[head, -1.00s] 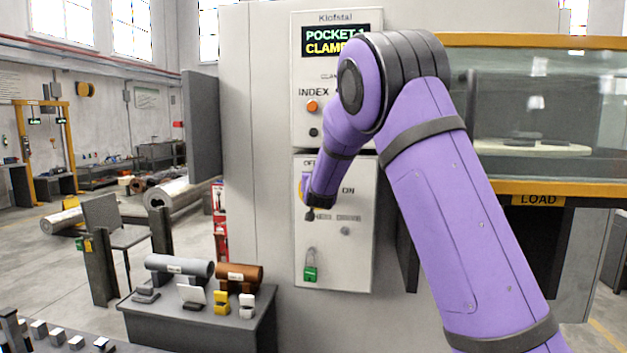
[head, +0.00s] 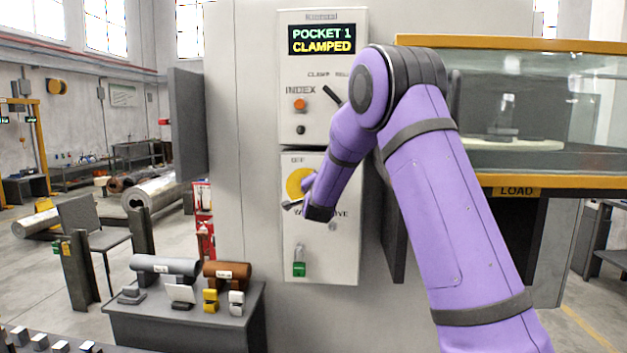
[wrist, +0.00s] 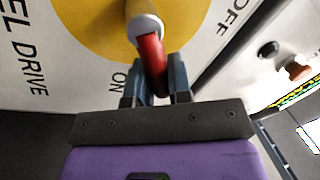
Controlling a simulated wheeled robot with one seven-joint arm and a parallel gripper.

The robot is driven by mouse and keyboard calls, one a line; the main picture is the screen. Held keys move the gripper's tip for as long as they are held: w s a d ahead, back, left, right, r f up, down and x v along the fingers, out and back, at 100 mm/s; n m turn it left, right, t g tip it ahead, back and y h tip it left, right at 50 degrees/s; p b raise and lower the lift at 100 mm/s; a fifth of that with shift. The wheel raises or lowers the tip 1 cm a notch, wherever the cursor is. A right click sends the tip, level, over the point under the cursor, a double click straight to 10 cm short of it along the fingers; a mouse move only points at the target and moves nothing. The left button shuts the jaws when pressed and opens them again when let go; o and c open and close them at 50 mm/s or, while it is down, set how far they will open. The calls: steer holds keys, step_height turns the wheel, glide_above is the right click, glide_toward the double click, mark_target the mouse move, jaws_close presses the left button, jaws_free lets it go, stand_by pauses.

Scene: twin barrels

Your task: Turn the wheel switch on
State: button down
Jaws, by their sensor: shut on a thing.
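The wheel switch is a yellow disc (head: 298,182) on the lower white panel; it also shows in the wrist view (wrist: 95,28). Its red handle (wrist: 150,60) hangs from a round, pale-collared hub. In the wrist view the handle points between the ON and OFF marks, closer to ON. My gripper (wrist: 155,88) is shut on the red handle, one finger on each side. In the head view my gripper (head: 294,204) is at the disc's lower edge, and my wrist hides the ON mark and part of the lettering below.
A green padlock (head: 299,268) hangs lower on the panel. Above, a display (head: 321,40) reads "POCKET 1 CLAMPED", with an orange INDEX button (head: 299,104) and a black lever (head: 332,95). A dark side panel (head: 188,125) juts out left; a bench (head: 190,315) stands low left.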

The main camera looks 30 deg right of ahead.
steer(key=m, duration=0.1)
steer(key=f+m, duration=0.1)
steer(key=m, duration=0.1)
steer(key=shift+s+d+f+h, duration=0.15)
steer(key=shift+d+h, duration=0.15)
steer(key=shift+s+d+f+m+g+h, duration=0.15)
steer(key=shift+f+m+h, duration=0.25)
steer(key=shift+m, duration=0.95)
steer(key=shift+w+a+f+m+g+h, duration=0.15)
steer(key=shift+f+m+h, duration=0.25)
steer(key=shift+m, duration=0.95)
steer(key=shift+s+d+f, duration=0.1)
steer(key=shift+f, duration=0.05)
steer(key=c, duration=1.1)
jaws_free()
steer(key=v, duration=1.1)
